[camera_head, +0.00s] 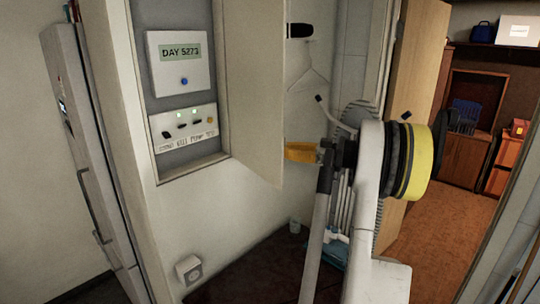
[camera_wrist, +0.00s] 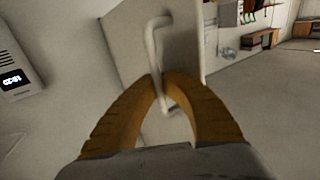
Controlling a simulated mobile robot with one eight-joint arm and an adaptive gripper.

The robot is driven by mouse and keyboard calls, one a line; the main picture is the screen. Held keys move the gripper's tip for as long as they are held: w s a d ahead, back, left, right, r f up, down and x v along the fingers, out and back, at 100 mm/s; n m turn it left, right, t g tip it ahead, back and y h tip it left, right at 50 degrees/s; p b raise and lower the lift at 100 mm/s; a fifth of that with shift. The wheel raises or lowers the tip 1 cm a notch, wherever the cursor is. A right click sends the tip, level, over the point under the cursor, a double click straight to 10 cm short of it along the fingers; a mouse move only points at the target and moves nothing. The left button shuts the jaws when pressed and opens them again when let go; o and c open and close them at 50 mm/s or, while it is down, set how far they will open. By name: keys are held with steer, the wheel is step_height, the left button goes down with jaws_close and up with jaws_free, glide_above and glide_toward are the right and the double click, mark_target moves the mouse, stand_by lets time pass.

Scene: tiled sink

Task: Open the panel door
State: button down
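The panel door (camera_head: 254,95) stands swung open from the wall box, its inner face towards the head camera. The open box shows a control panel (camera_head: 180,62) with a "DAY 5273" display and a row of lights and switches below it. In the wrist view, the door's outer face (camera_wrist: 187,35) carries a pale curved handle (camera_wrist: 151,42). My gripper (camera_wrist: 163,80) has its orange fingers closed in around the handle, with their tips almost together. In the head view, my gripper (camera_head: 288,152) is at the door's right edge; the handle is hidden behind the door there.
A tall grey unit with handles (camera_head: 88,190) stands at the left. A wall socket (camera_head: 189,270) is below the box. Behind my arm are a clothes hanger (camera_head: 309,80) and an open wooden door (camera_head: 414,70), leading to a room with shelves and brown carpet.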

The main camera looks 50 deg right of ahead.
steer(key=shift+s+d+f, duration=0.1)
steer(key=shift+s+d, duration=0.05)
steer(key=shift+d, duration=1.3)
steer(key=c, duration=1.7)
jaws_free()
steer(key=shift+o, duration=1)
steer(key=shift+s+d, duration=0.15)
steer(key=shift+s, duration=0.1)
steer(key=v, duration=1.1)
steer(key=shift+s, duration=0.35)
steer(key=shift+d, duration=0.2)
